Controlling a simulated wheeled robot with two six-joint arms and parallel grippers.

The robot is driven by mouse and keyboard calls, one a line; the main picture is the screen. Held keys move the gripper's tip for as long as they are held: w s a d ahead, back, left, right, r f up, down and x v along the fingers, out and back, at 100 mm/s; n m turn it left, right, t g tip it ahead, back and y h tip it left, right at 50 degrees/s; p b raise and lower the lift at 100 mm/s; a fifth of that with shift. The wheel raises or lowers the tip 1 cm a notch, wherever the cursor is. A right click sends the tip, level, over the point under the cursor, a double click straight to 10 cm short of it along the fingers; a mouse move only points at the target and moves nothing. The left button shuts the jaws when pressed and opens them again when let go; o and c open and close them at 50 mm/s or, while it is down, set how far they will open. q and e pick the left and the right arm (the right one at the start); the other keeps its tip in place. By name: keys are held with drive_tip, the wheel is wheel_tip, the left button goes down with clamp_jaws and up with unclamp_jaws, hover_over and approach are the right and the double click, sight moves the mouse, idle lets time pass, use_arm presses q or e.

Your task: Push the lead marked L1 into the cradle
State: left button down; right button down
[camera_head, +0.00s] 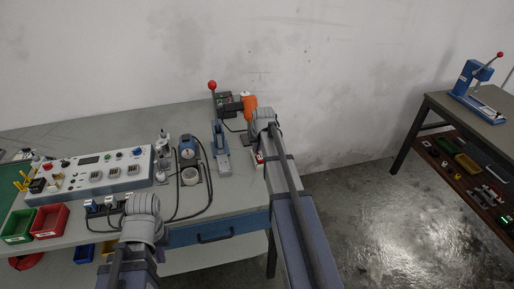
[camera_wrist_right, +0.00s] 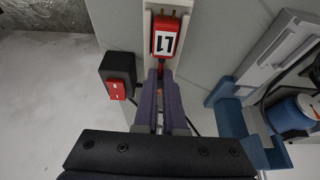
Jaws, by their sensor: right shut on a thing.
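The lead marked L1 (camera_wrist_right: 165,42) is a red plug with a white label, seen in the right wrist view. It lies between the pale walls of a narrow white channel, the cradle (camera_wrist_right: 148,28), with two small pins at its far end. My right gripper (camera_wrist_right: 160,76) is shut on the near end of the L1 lead. In the head view the right gripper's fingertips are hidden behind its grey wrist. My left gripper (camera_head: 143,204) is over the front of the bench, near several blue plugs; its fingers are not clear.
A black box with a red switch (camera_wrist_right: 117,90) stands left of the cradle in the right wrist view. A blue press frame (camera_wrist_right: 230,112) stands to the right. In the head view, a white control panel (camera_head: 95,172), a red-knobbed lever press (camera_head: 220,140) and loose black cables occupy the bench.

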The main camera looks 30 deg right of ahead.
drive_tip(key=c, duration=0.9)
unclamp_jaws()
drive_tip(key=shift+r, duration=0.1)
drive_tip(key=p+v, duration=0.7)
drive_tip(key=shift+s+r, duration=0.2)
drive_tip(key=shift+r, duration=0.15)
drive_tip(key=shift+f, duration=0.1)
